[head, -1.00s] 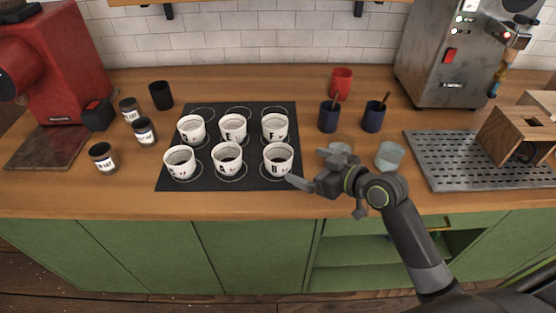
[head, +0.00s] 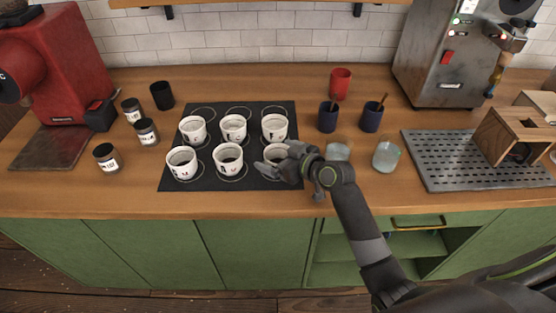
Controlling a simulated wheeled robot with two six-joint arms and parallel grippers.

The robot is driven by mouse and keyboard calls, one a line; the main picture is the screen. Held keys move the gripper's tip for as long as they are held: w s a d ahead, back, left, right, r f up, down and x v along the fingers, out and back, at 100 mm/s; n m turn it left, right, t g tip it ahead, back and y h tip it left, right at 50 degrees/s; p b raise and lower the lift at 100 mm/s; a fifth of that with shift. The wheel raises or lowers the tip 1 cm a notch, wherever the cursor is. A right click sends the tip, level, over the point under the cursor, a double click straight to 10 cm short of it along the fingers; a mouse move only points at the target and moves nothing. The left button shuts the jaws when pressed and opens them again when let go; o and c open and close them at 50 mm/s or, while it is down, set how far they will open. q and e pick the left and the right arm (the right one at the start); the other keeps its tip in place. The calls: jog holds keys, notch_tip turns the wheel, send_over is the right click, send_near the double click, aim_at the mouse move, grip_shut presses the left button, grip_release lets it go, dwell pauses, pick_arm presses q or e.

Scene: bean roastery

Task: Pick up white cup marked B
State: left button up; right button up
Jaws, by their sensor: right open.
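The white cup marked B (head: 273,154) stands at the front right of the black mat (head: 215,185). Its letter shows in the earlier view; now my right gripper hides most of the cup, leaving part of its rim in sight. My right gripper (head: 270,164) is open, with its fingers at the cup, one in front of it. I cannot tell whether they touch it. My left gripper is out of view.
Several other white lettered cups stand on the mat, one (head: 228,160) just left of the gripper and one (head: 275,127) behind it. Clear glasses (head: 387,157), blue cups (head: 328,117) and a red cup (head: 340,83) stand right. Jars (head: 107,158) stand left.

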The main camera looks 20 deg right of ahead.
jog(key=c, duration=1.2)
jog(key=shift+w, duration=0.1)
